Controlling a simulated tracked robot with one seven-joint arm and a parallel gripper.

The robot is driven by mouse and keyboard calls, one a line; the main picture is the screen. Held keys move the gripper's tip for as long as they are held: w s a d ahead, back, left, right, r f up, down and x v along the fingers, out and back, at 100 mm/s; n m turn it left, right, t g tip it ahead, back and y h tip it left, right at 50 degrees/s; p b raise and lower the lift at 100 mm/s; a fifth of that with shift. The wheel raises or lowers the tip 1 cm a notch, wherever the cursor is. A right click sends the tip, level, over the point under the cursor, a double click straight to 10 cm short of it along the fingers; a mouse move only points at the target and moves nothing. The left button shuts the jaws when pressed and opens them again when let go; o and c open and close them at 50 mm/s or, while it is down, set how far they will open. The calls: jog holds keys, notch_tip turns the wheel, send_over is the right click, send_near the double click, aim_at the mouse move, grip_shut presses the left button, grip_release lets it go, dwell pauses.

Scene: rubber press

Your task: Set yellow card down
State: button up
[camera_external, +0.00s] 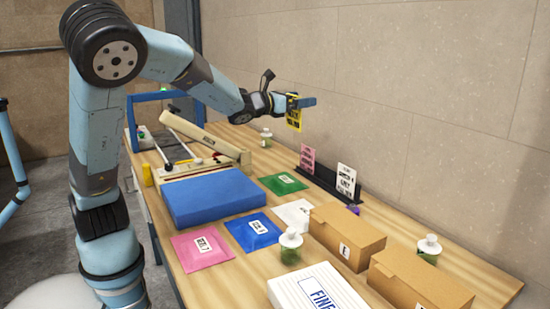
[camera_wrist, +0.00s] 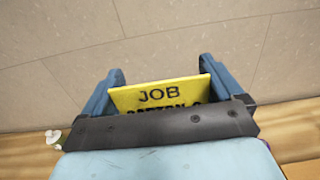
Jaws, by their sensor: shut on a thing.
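The yellow card (camera_external: 293,114) is held upright in my gripper (camera_external: 300,101), high above the back of the table near the wall. In the wrist view the yellow card (camera_wrist: 160,95) sits between the two blue fingers of my gripper (camera_wrist: 160,82), with "JOB" readable and its lower part hidden by the gripper body. A black card rack (camera_external: 322,181) stands on the table below and to the right of the gripper. It holds a pink card (camera_external: 308,158) and a white card (camera_external: 346,179), apart from each other.
Below lie a green packet (camera_external: 283,184), a white packet (camera_external: 293,213), a blue packet (camera_external: 252,231) and a pink packet (camera_external: 202,249). Two cardboard boxes (camera_external: 347,237) stand at right. A small jar (camera_external: 266,139) stands near the wall. A blue pad (camera_external: 209,195) lies left of the packets.

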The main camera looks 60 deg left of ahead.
notch_tip(320, 180, up, 8)
jog(key=w+d+f+m+g+h, duration=0.25)
jog(key=w+d+f+h, duration=0.2)
jog(key=d, duration=0.35)
jog(key=w+d+f+m+g+h, duration=0.25)
jog(key=d+f+m+h, duration=0.2)
jog(key=d, duration=0.45)
jog(key=w+d+f+m+g+h, duration=0.1)
jog(key=w+d+f+m+h, duration=0.2)
jog(key=w+d+f+h, duration=0.4)
jog(key=s+d+r+m+g+h, duration=0.1)
jog(key=s+d+r+m+g, duration=0.4)
jog(key=d, duration=0.4)
jog(key=s+d+r+m+g+h, duration=0.1)
jog(key=s+d+r+m+g, duration=0.2)
jog(key=r+g, duration=0.6)
jog(key=shift+s+a+f+t, duration=0.1)
jog(key=shift+f+t, duration=0.25)
jog(key=shift+f, duration=4.6)
jog(key=shift+s+a+f+t, duration=0.15)
jog(key=shift+f+t, duration=0.15)
jog(key=shift+f, duration=4.65)
jog(key=shift+s+a+f+t, duration=0.1)
jog(key=shift+f+t, duration=0.25)
jog(key=shift+f, duration=4.6)
